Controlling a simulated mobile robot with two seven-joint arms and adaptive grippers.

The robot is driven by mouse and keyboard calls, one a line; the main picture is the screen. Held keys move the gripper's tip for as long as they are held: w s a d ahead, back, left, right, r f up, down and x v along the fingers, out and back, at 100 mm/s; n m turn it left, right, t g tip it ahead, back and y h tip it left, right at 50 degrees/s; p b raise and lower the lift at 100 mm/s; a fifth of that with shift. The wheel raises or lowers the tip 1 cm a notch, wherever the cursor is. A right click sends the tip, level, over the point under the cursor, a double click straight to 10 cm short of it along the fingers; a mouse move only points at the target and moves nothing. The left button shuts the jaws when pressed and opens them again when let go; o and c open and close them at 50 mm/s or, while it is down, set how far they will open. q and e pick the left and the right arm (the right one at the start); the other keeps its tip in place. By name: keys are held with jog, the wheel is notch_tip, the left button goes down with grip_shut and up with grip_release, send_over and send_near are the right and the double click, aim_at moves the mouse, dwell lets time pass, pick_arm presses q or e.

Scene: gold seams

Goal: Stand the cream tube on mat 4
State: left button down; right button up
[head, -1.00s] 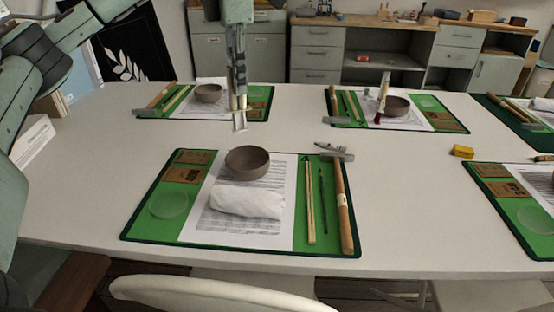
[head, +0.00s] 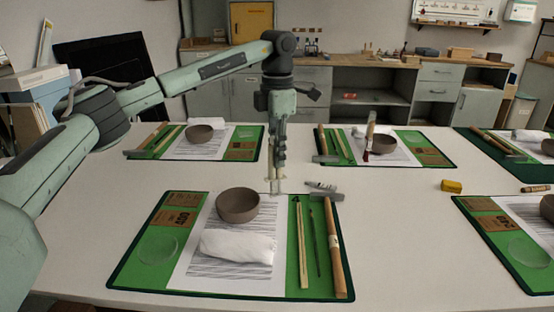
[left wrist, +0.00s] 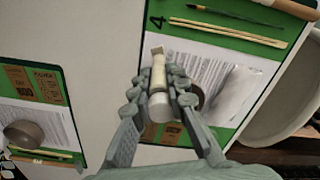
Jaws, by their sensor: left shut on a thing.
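My left gripper (head: 276,180) is shut on the cream tube (head: 275,173), which hangs upright below the fingers. The tube (left wrist: 158,75) also shows between both fingers in the left wrist view, with a pale flat end away from the palm and a white round part nearer it. Mat 4 (head: 168,219) is the near green mat; its number shows in the left wrist view beside the tube. The tube appears close to this mat's far edge; its height above the surface is hard to tell. My right gripper is not in view.
Mat 4 bears a brown bowl (head: 238,205), a folded white cloth (head: 237,246), sticks, a brush and a hammer (head: 334,250). A yellow block (head: 451,186) lies on the white table (head: 400,230). Other laid mats stand behind and at right. A chair shows in the left wrist view.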

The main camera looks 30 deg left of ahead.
aim_at(277, 177)
pick_arm(q)
jog(key=shift+f, duration=1)
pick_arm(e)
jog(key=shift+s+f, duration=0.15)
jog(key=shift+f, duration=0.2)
pick_arm(q)
jog(key=shift+f, duration=0.3)
jog(key=shift+s+f, duration=0.1)
jog(key=shift+f, duration=0.2)
jog(key=c, duration=1.9)
grip_release()
jog(key=o, duration=0.4)
jog(key=shift+f, duration=0.1)
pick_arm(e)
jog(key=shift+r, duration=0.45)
